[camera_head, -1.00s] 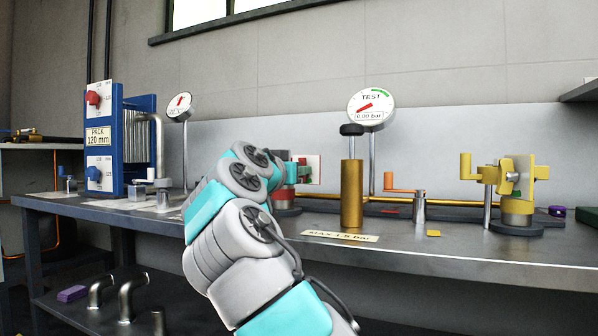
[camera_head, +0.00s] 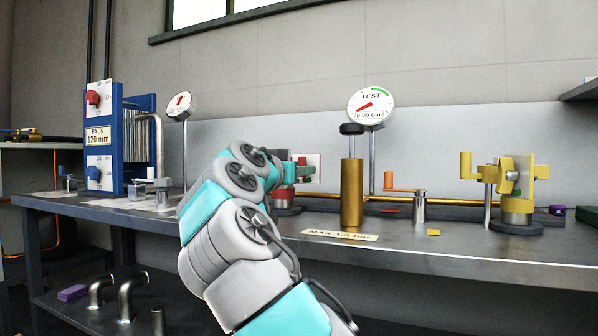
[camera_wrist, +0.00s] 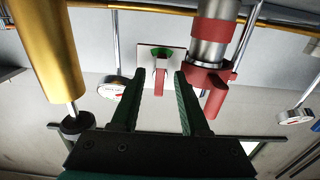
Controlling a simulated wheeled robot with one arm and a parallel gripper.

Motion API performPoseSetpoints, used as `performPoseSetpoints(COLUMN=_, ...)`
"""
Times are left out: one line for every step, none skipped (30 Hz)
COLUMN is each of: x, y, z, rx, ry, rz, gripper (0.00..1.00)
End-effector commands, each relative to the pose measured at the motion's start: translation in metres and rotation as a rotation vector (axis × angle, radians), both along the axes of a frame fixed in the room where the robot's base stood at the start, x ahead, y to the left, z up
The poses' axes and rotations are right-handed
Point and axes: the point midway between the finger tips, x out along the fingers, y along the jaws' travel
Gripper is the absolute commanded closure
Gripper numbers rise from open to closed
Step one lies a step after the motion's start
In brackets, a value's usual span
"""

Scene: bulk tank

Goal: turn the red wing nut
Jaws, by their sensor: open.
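A red clamp with a round collar (camera_wrist: 207,80) sits on a grey metal pipe stub in the wrist view, right of my fingers. Its red base also shows behind my arm in the head view (camera_head: 284,194). My gripper (camera_wrist: 160,73) is open, with two dark green fingers apart and nothing held. A narrow red piece (camera_wrist: 159,82) appears between the fingertips, in front of a white plate with a green spot; I cannot tell whether it is the wing nut or touches a finger. In the head view my arm hides most of the clamp.
A brass cylinder (camera_head: 351,195) with a black knob stands right of the clamp, before the TEST gauge (camera_head: 371,106). A yellow clamp (camera_head: 516,180) stands farther right. A blue plate pack (camera_head: 104,150) is at the left. The bench front (camera_head: 450,255) is mostly clear.

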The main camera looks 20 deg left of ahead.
Motion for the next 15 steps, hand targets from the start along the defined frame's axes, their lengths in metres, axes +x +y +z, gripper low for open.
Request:
performPoseSetpoints(x=-0.005, y=0.000, z=0.000, rx=0.000, ry=-0.002, rz=0.000, gripper=0.55)
performPoseSetpoints(x=-0.008, y=0.000, z=-0.001, rx=0.000, ry=-0.001, rz=-0.001, gripper=0.55)
performPoseSetpoints(x=-0.013, y=0.000, z=-0.001, rx=0.000, ry=-0.002, rz=-0.001, gripper=0.55)
performPoseSetpoints(x=-0.018, y=0.001, z=-0.001, rx=0.000, ry=-0.003, rz=0.000, gripper=0.55)
performPoseSetpoints(x=-0.023, y=0.002, z=0.000, rx=0.000, ry=-0.004, rz=0.002, gripper=0.55)
performPoseSetpoints(x=-0.030, y=0.003, z=0.000, rx=0.001, ry=-0.005, rz=0.003, gripper=0.55)
performPoseSetpoints(x=-0.036, y=0.003, z=0.000, rx=0.001, ry=-0.004, rz=0.003, gripper=0.55)
performPoseSetpoints(x=-0.041, y=0.003, z=0.000, rx=0.001, ry=-0.004, rz=0.002, gripper=0.55)
performPoseSetpoints(x=-0.047, y=0.003, z=0.000, rx=0.001, ry=-0.003, rz=0.001, gripper=0.55)
performPoseSetpoints(x=-0.052, y=0.004, z=0.001, rx=0.001, ry=-0.004, rz=0.002, gripper=0.55)
performPoseSetpoints(x=-0.056, y=0.004, z=0.001, rx=0.001, ry=-0.005, rz=0.002, gripper=0.55)
performPoseSetpoints(x=-0.061, y=0.005, z=0.001, rx=0.001, ry=-0.004, rz=0.002, gripper=0.55)
performPoseSetpoints(x=-0.064, y=0.005, z=0.000, rx=0.001, ry=-0.004, rz=0.001, gripper=0.55)
performPoseSetpoints(x=-0.067, y=0.005, z=0.000, rx=0.000, ry=-0.003, rz=0.001, gripper=0.55)
performPoseSetpoints(x=-0.069, y=0.005, z=0.000, rx=0.000, ry=-0.002, rz=0.000, gripper=0.55)
